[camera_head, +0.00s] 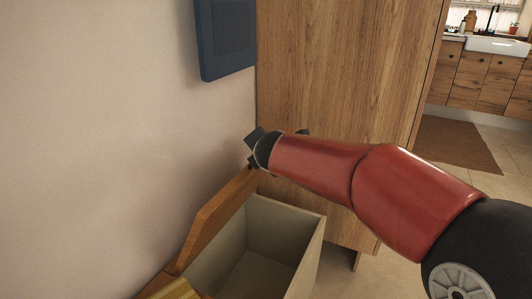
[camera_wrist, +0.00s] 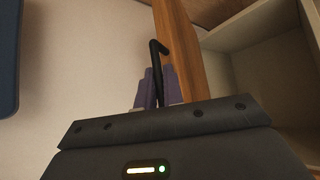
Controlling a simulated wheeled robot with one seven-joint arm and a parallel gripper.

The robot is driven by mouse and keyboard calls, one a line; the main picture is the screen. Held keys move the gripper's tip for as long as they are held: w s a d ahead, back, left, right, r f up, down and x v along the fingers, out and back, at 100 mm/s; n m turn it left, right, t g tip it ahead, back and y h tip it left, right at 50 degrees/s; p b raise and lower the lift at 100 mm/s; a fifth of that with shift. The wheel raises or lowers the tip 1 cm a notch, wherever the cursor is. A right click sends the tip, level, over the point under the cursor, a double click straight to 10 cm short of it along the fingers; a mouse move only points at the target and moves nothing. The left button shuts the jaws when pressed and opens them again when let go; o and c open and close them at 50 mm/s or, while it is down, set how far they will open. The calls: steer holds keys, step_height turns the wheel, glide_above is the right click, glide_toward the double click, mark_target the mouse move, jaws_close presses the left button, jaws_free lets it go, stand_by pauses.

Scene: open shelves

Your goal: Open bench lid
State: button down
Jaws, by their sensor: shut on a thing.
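The bench (camera_head: 312,258) stands against the wall at the bottom of the head view, and its pale hollow inside shows. Its wooden lid (camera_head: 213,222) is swung up on the wall side and looks close to upright. In the wrist view the lid (camera_wrist: 184,50) runs as a wooden strip beside the open box (camera_wrist: 245,30). My gripper (camera_head: 254,152) is at the far upper end of the lid. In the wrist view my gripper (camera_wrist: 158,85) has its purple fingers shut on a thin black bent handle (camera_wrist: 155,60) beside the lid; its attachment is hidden.
A tall wooden cabinet (camera_head: 335,90) stands just behind the bench and my arm. A dark blue panel (camera_head: 226,38) hangs on the beige wall. Something yellow (camera_head: 178,290) shows at the bottom edge. Open floor and a brown rug (camera_head: 455,143) lie to the right.

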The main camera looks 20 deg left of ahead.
steer(key=c, duration=1.5)
jaws_free()
